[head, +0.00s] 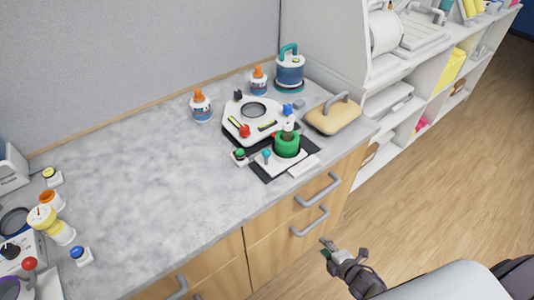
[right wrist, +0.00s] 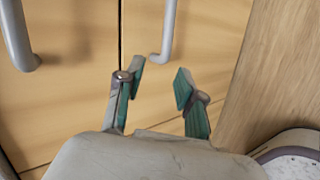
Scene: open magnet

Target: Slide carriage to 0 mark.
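A small device stands near the right end of the grey counter in the head view. It has a white upper plate (head: 240,117) with a round dark opening, and a lower plate (head: 267,166) with a green cylinder (head: 287,146) on it. I cannot tell which part is the carriage, and no 0 mark is readable. My right gripper (head: 326,249) is below and in front of the counter, away from the device. In the right wrist view the right gripper (right wrist: 157,84) has its fingers apart with nothing between them. My left gripper is not in view.
The counter (head: 130,150) is clear in the middle. Orange-capped bottles (head: 201,106), a blue container (head: 289,72) and a tan handled block (head: 334,116) surround the device. Drawer handles (head: 311,220) stick out from the cabinet front near my right gripper. White shelves (head: 405,130) stand at right.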

